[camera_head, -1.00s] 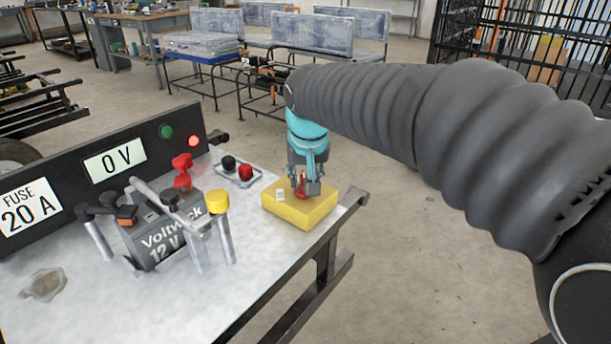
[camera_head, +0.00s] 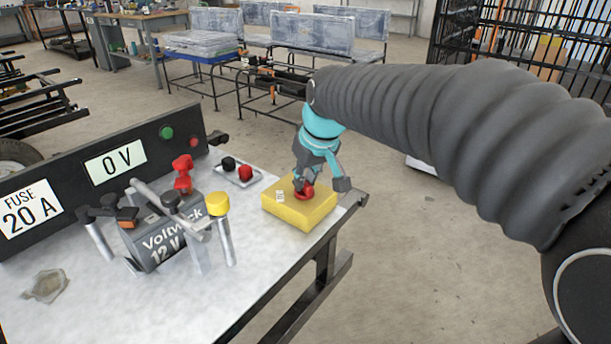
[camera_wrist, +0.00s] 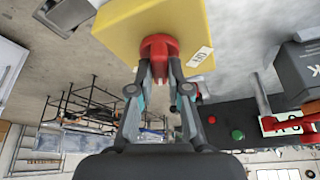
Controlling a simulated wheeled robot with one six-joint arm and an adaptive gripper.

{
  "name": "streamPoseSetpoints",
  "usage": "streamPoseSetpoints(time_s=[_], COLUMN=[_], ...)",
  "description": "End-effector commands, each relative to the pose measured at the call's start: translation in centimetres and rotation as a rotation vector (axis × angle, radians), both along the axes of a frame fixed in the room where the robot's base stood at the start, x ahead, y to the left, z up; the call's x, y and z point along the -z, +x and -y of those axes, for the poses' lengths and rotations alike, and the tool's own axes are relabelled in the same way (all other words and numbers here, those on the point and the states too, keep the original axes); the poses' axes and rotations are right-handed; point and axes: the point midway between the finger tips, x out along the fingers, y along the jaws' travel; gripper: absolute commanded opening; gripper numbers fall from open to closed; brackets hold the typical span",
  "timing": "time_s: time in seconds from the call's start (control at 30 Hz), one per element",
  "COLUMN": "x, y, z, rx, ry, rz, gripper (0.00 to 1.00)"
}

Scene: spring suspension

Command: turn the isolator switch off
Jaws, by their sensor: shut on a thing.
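The isolator switch is a yellow box (camera_head: 298,208) with a red knob (camera_head: 304,193) on top, at the right end of the bench. The wrist view also shows the yellow box (camera_wrist: 135,22) with a small white label beside the red knob (camera_wrist: 158,46). My gripper (camera_wrist: 158,68) is shut on the red knob, one finger on each side of it. In the head view my gripper (camera_head: 312,184) comes down on the box at a tilt and hides part of the knob.
A dark panel (camera_head: 60,195) reads 0 V and FUSE 20 A, with a green lamp (camera_head: 166,132) and a dim red lamp (camera_head: 194,142). A 12 V battery (camera_head: 153,243) with clamps and a plate with black and red terminals (camera_head: 238,181) stand left of the switch.

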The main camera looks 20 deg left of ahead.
Motion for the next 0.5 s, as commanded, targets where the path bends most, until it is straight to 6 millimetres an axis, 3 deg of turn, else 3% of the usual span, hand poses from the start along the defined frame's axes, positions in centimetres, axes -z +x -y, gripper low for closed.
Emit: streamPoseSetpoints(time_s=[0.5], x=[0.05], y=[0.27], z=[0.17], rx=[-0.487], ry=[0.001], rz=[-0.002], gripper=[0.00])
